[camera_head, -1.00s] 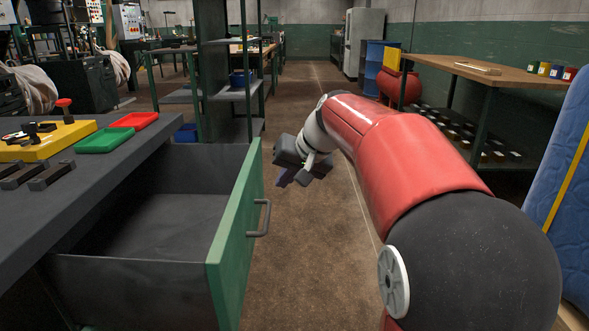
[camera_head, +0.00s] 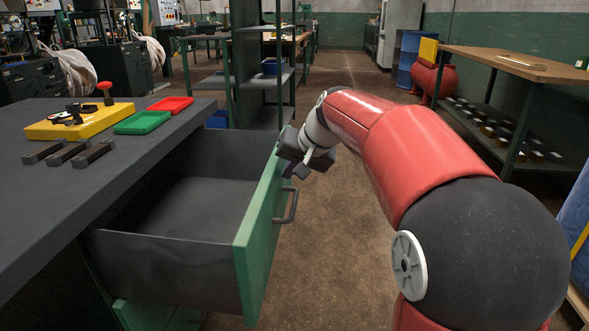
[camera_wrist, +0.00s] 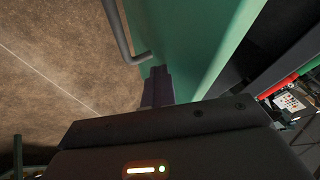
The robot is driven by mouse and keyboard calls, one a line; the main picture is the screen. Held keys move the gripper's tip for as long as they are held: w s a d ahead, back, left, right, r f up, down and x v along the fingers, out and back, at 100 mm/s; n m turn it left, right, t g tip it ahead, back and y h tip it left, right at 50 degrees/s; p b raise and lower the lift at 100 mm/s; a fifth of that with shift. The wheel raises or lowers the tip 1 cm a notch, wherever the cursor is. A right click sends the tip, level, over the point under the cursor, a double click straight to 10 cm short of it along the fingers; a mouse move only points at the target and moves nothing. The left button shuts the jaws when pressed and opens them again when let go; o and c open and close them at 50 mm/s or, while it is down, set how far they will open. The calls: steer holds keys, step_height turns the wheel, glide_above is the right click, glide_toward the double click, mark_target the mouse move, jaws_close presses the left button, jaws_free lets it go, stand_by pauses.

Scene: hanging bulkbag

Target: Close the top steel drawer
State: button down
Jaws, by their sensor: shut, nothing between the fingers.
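The top steel drawer (camera_head: 190,263) is pulled out from under the workbench, grey inside and empty, with a green front (camera_head: 262,240). A dark bar handle (camera_head: 286,207) is on the front's outer face. My gripper (camera_head: 306,172) is at the far end of the drawer front, beyond the handle. In the wrist view the shut, empty fingers (camera_wrist: 157,86) are close to the green front (camera_wrist: 185,40), beside the handle (camera_wrist: 120,35). I cannot tell whether the fingers touch the front.
The workbench (camera_head: 60,205) carries a yellow board (camera_head: 80,121), a green tray (camera_head: 142,122), a red tray (camera_head: 170,104) and dark blocks (camera_head: 68,153). Below the drawer a green panel (camera_head: 155,316) shows. A green shelf rack (camera_head: 262,75) stands beyond.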

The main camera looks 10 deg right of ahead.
steer(key=w+a+p, duration=0.3)
steer(key=a+p, duration=0.1)
steer(key=a, duration=0.6)
steer(key=w+a+p, duration=0.4)
steer(key=a, duration=0.7)
steer(key=shift+p, duration=0.3)
